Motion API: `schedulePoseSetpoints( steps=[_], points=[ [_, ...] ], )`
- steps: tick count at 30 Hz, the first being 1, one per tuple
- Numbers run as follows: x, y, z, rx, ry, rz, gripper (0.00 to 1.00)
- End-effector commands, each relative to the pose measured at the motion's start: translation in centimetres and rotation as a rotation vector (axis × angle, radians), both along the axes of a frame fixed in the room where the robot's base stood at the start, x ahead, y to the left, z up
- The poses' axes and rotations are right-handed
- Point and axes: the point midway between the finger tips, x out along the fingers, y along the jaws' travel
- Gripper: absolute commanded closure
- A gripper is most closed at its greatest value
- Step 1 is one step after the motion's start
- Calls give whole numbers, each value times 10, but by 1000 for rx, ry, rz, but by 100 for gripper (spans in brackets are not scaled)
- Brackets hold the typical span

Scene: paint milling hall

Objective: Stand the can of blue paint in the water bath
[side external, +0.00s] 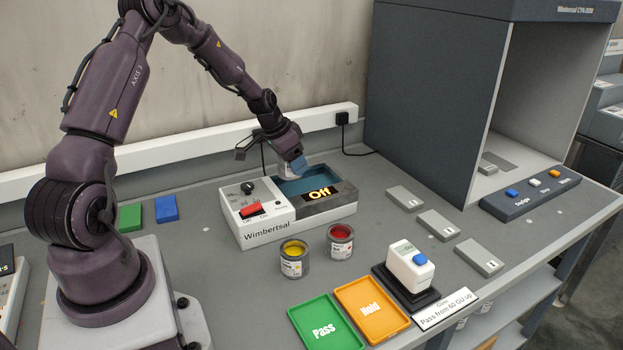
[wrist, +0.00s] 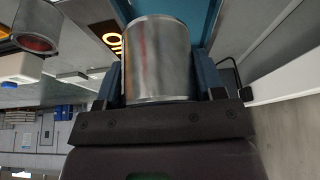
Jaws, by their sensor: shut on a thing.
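My gripper (side external: 290,160) is at the back left edge of the water bath (side external: 345,198). The bath has a blue basin, and its display reads "Off". In the wrist view, my gripper (wrist: 160,85) is shut on a bare metal can (wrist: 157,60), with one blue-grey finger on each side. The can's open top and paint colour are hidden. In the side view the fingers mostly hide the can, and I cannot tell whether it touches the bath. The blue basin shows behind the can in the wrist view.
Open cans of yellow paint (side external: 294,258) and red paint (side external: 340,241) stand in front of the bath. Green Pass (side external: 317,329) and orange Hold (side external: 371,310) trays and a gloss meter (side external: 410,268) are at the front. Grey panels lie right. A large grey booth (side external: 435,90) stands behind.

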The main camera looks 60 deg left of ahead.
Motion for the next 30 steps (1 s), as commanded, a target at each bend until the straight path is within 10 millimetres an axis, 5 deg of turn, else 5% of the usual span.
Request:
schedulePoseSetpoints(
  steps=[5, 30],
  points=[
    [6, 17, 7, 12, -2, -13, 66],
    [5, 14, -60, 9, 4, -23, 66]
  ],
)
